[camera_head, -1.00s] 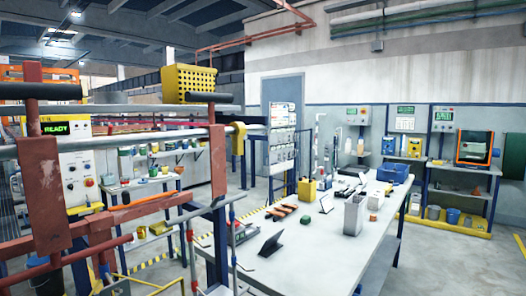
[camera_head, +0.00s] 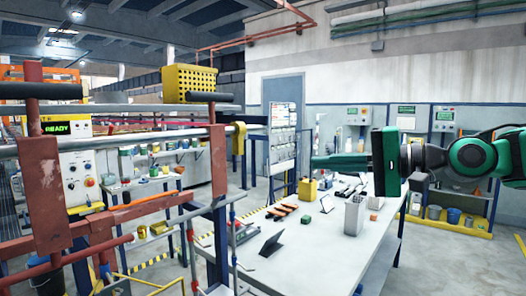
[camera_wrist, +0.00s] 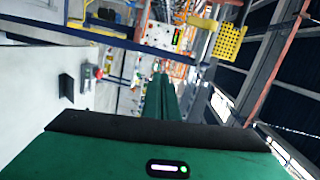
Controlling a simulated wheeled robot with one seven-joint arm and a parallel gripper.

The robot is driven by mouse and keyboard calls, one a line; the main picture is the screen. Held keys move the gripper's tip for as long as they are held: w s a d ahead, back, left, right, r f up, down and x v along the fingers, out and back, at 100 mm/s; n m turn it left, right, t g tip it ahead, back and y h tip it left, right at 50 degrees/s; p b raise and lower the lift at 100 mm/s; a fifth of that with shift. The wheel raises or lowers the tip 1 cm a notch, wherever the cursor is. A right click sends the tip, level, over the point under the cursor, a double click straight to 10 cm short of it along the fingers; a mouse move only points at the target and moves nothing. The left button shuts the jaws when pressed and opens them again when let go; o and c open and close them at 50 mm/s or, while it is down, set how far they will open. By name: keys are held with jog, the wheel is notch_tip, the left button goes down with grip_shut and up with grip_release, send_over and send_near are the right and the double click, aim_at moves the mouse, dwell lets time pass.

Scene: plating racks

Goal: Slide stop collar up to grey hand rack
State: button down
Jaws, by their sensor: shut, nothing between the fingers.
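A yellow collar (camera_head: 238,138), likely the stop collar, sits around the silver rail (camera_head: 150,142) near its right end. Two rust-red hangers (camera_head: 134,185) with black grips hang on the rail to its left. I cannot tell which part is the grey hand rack; a grey tube frame (camera_head: 232,236) stands below the rail. My gripper (camera_head: 314,161) is right of the collar, over the white bench and apart from the collar, with its green fingers pointing left. In the wrist view the fingers (camera_wrist: 161,80) are together and empty.
A yellow perforated basket (camera_head: 189,84) sits above the rail. The space between my fingertips and the collar looks clear.

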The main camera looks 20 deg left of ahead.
aim_at(241, 148)
jog(key=s+a+r+y, duration=0.1)
jog(key=s+a, duration=0.1)
jog(key=a, duration=0.5)
jog(key=s+a+r+g, duration=0.1)
jog(key=s+a+r, duration=0.1)
jog(key=a, duration=0.5)
jog(key=shift+s+r+g+y, duration=0.2)
jog(key=shift+g+y, duration=0.1)
jog(key=shift+y, duration=0.1)
jog(key=shift+s+a, duration=0.25)
jog(key=shift+s, duration=0.35)
jog(key=shift+s+a, duration=0.2)
jog(key=shift+s, duration=0.4)
